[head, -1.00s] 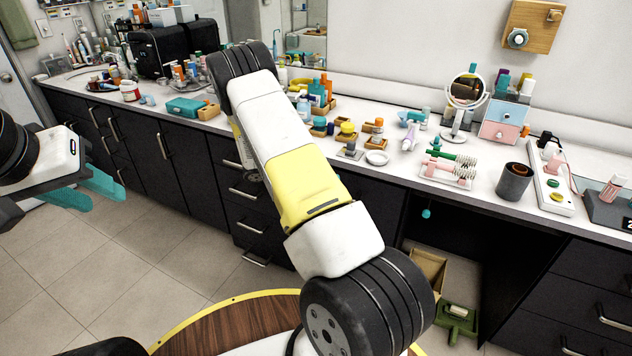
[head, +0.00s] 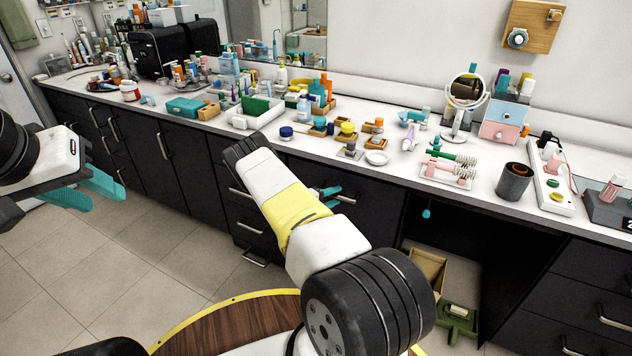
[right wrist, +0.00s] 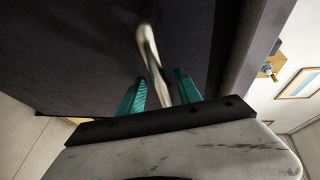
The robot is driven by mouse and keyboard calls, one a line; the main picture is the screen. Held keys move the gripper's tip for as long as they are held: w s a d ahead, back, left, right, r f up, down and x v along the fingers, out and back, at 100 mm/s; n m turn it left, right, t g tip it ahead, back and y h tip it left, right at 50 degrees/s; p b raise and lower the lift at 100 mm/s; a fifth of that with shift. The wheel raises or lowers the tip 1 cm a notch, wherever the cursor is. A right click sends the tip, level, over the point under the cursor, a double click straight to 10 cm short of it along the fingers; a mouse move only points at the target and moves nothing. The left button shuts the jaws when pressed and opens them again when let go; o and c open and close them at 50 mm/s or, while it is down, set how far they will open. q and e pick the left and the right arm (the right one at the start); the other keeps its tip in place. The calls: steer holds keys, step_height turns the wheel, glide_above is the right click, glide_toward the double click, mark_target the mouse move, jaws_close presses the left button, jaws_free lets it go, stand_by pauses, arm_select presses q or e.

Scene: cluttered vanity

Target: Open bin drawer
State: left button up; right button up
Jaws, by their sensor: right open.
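A wide dark front (head: 375,215) under the counter, which looks like the bin drawer, appears closed. Its metal handle (head: 345,199) shows beside my right gripper's teal fingers (head: 327,192), which my arm partly hides. In the right wrist view the pale bar handle (right wrist: 152,62) runs between the two open fingers of my right gripper (right wrist: 160,78), not visibly clamped. The dark front (right wrist: 85,60) lies just beyond the fingertips. My left gripper (head: 97,188) is open and empty, over the floor at the left.
The white counter (head: 410,175) above is crowded with bottles, boxes and a round mirror (head: 466,92). Handled drawers stand left of the dark front. Right of it is an open knee space with an open box (head: 428,268) and a green object (head: 457,322). The tiled floor at left is clear.

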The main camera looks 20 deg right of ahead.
steer(key=shift+w+d, duration=0.15)
steer(key=shift+d, duration=0.3)
jaws_close()
stand_by(1.1)
